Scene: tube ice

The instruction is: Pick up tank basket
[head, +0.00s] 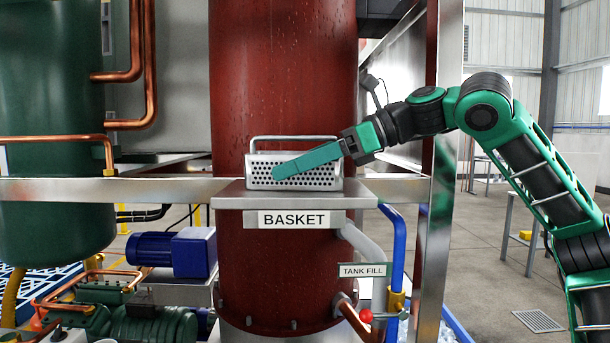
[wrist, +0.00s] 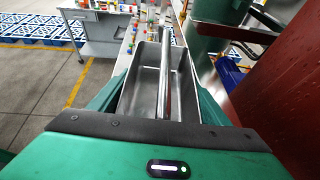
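The tank basket (head: 325,176) is a small metal box with perforated sides and a raised bar handle. It sits upright on a metal shelf (head: 350,192) labelled BASKET, in front of the dark red tank. My gripper (head: 282,172) reaches in from the right, with one green finger across the basket's front; the other finger is hidden in the head view. In the wrist view the basket (wrist: 147,90) lies between my two widely spread fingers, its handle (wrist: 167,75) running along the middle. It looks empty inside. I see no clear grip on its walls.
The red tank (head: 285,70) stands close behind the shelf. A steel post (head: 437,210) stands to the right, beneath my arm. A blue pipe (head: 397,245) and a TANK FILL sign (head: 362,270) are below right. A grey cart (wrist: 100,35) stands farther off in the wrist view.

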